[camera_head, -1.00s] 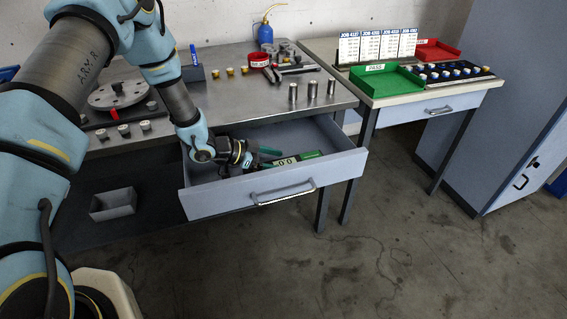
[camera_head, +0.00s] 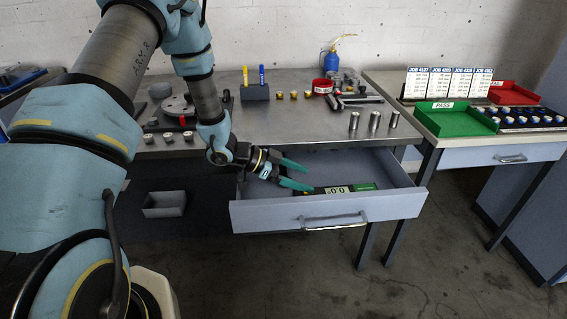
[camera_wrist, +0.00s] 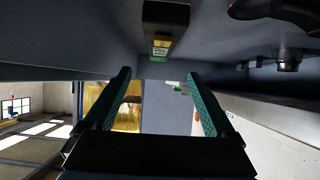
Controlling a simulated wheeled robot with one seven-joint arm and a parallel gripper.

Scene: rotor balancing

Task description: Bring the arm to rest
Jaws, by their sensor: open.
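My gripper (camera_head: 300,174) is open and empty, with its two green fingers apart. It hangs over the open drawer (camera_head: 405,203), pointing right in the head view. In the wrist view my gripper (camera_wrist: 160,105) also shows its fingers spread with nothing between them. A meter with a 0.0 display (camera_head: 338,190) and a green end lies in the drawer, just right of the lower finger. It also shows in the wrist view (camera_wrist: 164,30). My arm reaches in from the left, in front of the workbench.
The workbench (camera_head: 300,130) carries a rotor disc (camera_head: 178,106), a pen holder (camera_head: 256,92), several brass and steel weights, and a blue bottle (camera_head: 331,62). A grey bin (camera_head: 165,204) sits below. The right table holds a green PASS tray (camera_head: 455,121) and job cards. The drawer juts out; floor in front is clear.

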